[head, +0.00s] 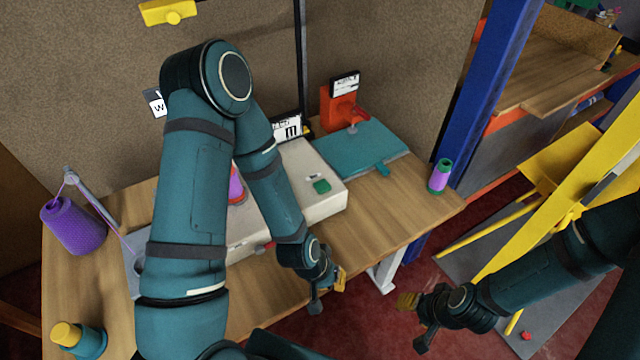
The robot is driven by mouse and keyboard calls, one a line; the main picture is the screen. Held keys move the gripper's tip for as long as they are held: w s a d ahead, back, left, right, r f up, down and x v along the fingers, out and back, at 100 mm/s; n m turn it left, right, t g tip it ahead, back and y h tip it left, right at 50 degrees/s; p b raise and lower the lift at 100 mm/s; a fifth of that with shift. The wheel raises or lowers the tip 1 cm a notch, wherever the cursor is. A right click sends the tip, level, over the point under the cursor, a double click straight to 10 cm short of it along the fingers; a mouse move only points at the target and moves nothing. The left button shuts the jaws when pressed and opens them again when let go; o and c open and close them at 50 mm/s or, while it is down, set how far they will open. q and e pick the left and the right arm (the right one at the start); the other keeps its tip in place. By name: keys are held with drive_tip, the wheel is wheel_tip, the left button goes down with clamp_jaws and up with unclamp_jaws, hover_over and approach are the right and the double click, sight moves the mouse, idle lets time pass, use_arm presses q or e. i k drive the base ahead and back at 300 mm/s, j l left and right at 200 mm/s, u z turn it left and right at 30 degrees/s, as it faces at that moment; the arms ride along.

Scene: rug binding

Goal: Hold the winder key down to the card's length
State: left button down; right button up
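The winder is a long cream box (318,164) on the wooden table, with a green key (321,186) on its top. My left forearm crosses in front of it and hides its middle. A white card (287,129) with a large dark "m" stands behind the box, partly hidden by my arm; its length figure is not readable. My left gripper (328,293) hangs beyond the table's front edge, below and apart from the key, fingers spread and empty. My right gripper (413,322) is open and empty, off the table at the lower right.
A purple yarn cone (73,226) and a yellow-topped teal bottle (78,340) stand at left. A purple-and-green spool (440,177) stands at the right edge. A red-orange device (338,108) stands behind a teal mat (360,150). A yellow frame (545,210) stands right. Bare wood lies before the box.

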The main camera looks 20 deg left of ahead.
sight(322, 186)
drive_tip(key=k+u, duration=0.2)
drive_tip(key=u, duration=0.2)
drive_tip(key=k+j+u, duration=0.15)
drive_tip(key=u, duration=0.25)
drive_tip(key=k+j+u, duration=0.15)
drive_tip(key=u, duration=0.25)
